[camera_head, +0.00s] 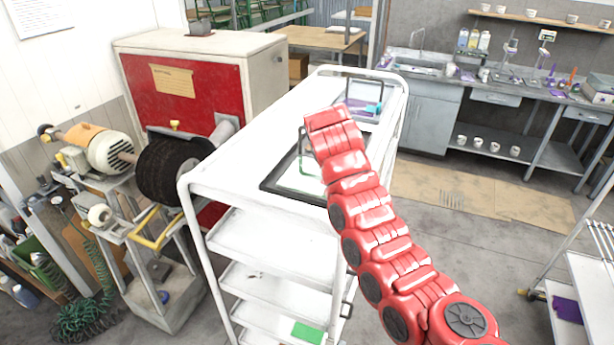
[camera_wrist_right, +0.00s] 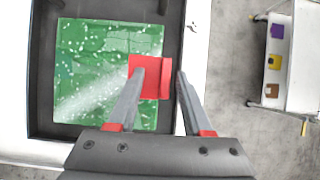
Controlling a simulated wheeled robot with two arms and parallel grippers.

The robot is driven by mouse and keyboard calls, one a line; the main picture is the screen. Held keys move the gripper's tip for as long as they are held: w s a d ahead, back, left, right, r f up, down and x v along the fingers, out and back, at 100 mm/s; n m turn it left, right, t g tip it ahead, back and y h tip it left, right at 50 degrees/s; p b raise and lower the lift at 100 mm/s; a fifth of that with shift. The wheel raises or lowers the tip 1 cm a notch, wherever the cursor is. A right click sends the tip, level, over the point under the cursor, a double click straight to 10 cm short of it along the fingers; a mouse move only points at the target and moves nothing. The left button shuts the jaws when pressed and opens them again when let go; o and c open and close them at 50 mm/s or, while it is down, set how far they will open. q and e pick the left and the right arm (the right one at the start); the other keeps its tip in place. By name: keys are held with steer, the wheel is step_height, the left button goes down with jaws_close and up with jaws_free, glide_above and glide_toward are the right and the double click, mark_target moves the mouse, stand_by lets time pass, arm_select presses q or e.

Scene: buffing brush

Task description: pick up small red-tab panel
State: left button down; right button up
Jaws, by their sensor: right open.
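The red-tab panel shows in the right wrist view as a green speckled square (camera_wrist_right: 85,75) with a red tab (camera_wrist_right: 150,64) at its right edge. It lies in a dark tray (camera_wrist_right: 44,50). My right gripper (camera_wrist_right: 162,74) is open over the tab. Its left finger overlaps the tab in the picture, and its right finger is just beyond the tab's right side. I cannot tell whether either finger touches it. In the head view my red right arm covers the gripper and much of the dark tray (camera_head: 272,184). My left gripper is not in view.
The tray lies on a white shelved cart (camera_head: 228,172). Another dark holder with purple and teal pieces (camera_head: 365,108) is further back on the cart. A buffing machine with a black brush (camera_head: 170,170) stands left of it. Open floor (camera_head: 440,240) lies to the right.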

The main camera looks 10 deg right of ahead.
steer(key=shift+s+d, duration=0.1)
steer(key=shift+d, duration=0.3)
steer(key=shift+s+d+r, duration=0.1)
steer(key=shift+d, duration=0.1)
steer(key=shift+c, duration=1.3)
steer(key=shift+a, duration=0.2)
steer(key=c, duration=0.5)
steer(key=shift+a, duration=0.25)
jaws_close()
steer(key=shift+d, duration=0.2)
